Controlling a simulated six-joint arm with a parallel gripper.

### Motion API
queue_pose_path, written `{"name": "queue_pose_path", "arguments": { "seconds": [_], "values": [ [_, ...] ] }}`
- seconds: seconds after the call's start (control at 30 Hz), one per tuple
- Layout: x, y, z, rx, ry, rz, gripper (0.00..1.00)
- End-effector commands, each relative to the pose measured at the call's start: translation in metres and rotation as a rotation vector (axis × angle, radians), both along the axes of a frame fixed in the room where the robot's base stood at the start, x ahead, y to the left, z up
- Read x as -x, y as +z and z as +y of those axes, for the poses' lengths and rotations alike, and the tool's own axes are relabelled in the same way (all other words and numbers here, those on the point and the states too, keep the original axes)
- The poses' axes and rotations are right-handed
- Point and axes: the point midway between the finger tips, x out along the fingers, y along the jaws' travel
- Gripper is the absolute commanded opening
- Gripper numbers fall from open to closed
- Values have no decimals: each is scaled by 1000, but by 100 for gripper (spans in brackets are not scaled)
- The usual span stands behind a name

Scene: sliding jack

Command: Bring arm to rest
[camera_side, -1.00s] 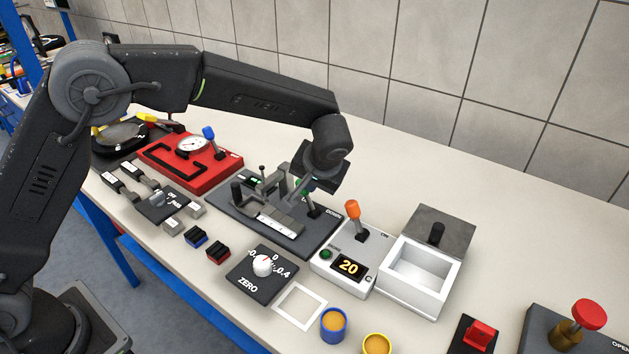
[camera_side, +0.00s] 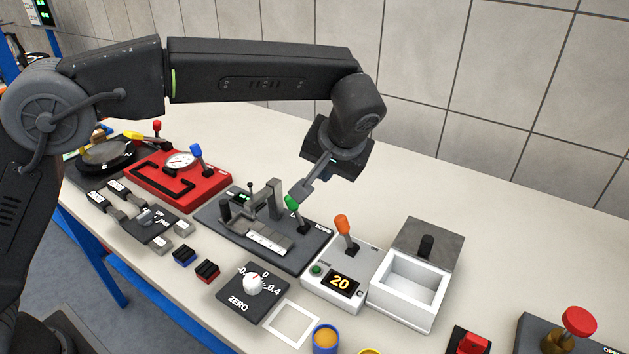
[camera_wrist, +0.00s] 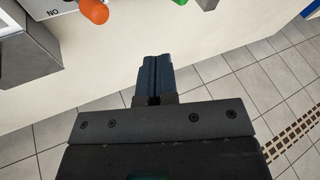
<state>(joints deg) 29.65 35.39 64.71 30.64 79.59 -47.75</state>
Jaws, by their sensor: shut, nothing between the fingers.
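My gripper (camera_side: 300,190) is shut and empty. In the side view it hangs tilted down and to the left, a little above the dark sliding-jack plate and close to its green-knobbed lever (camera_side: 293,203); I cannot tell whether they touch there. In the wrist view my gripper (camera_wrist: 151,75) has its two fingers together with nothing between them, and the green knob (camera_wrist: 180,2) is apart from them at the top edge. The sliding-jack plate (camera_side: 222,206) carries a grey upright frame and a pale scale.
To the right stand a white unit (camera_side: 327,300) with an orange-knobbed lever (camera_side: 342,224) and display 20, and an open white box (camera_side: 410,306). A red panel (camera_side: 205,192) with a dial lies to the left. A ZERO knob plate (camera_side: 232,306) lies in front. The bench behind is clear.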

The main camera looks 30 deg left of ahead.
Motion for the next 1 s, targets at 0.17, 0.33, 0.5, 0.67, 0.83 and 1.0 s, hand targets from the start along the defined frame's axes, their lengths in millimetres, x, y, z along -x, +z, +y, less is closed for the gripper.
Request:
{"name": "queue_pose_path", "arguments": {
  "seconds": [0.17,0.33,0.5,0.67,0.83,1.0],
  "values": [
    [2,5,1,4,-2,1,0],
    [18,28,28,46,-28,15,0],
    [61,60,77,128,-88,33,0],
    [112,77,116,204,-147,22,0],
    [171,78,146,269,-205,-15,0],
    [227,63,165,315,-256,-73,0]
  ]
}}
